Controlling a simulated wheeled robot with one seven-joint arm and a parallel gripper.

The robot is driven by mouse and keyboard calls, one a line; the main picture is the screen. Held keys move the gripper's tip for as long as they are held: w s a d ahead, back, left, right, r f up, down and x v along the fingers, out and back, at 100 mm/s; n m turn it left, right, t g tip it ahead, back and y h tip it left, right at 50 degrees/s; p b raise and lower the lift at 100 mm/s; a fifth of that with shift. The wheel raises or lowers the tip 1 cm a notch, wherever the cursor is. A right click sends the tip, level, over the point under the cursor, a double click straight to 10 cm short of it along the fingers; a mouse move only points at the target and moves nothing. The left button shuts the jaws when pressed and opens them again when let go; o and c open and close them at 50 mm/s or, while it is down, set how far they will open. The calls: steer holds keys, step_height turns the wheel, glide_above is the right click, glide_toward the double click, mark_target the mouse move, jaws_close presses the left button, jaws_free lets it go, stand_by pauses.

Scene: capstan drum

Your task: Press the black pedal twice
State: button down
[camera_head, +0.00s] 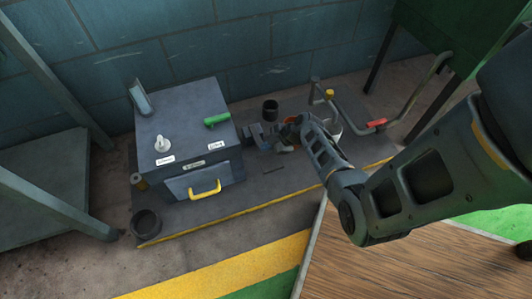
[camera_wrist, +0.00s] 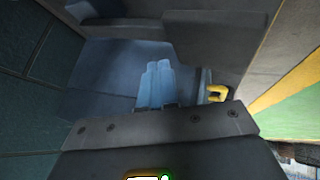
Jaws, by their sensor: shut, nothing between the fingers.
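I cannot make out a black pedal for certain in either view; the floor plate around the gripper's end is partly covered by my arm. My gripper (camera_head: 262,136) is low beside the right side of the grey cabinet (camera_head: 183,128), above the dark floor plate. In the wrist view its two pale blue fingers (camera_wrist: 155,84) are together with nothing between them. A dark block fills the upper part of that view beyond the fingers.
The cabinet has a yellow handle (camera_head: 205,188), a green grip (camera_head: 217,119) and a white knob (camera_head: 162,144) on it. A black cup (camera_head: 270,108) stands behind my gripper. A bent pipe with a red sleeve (camera_head: 377,123) is at right. A dark pot (camera_head: 146,222) stands front left.

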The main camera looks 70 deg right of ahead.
mark_target(268, 155)
steer(key=shift+f, duration=0.15)
steer(key=shift+f+b, duration=0.3)
steer(key=shift+b, duration=0.2)
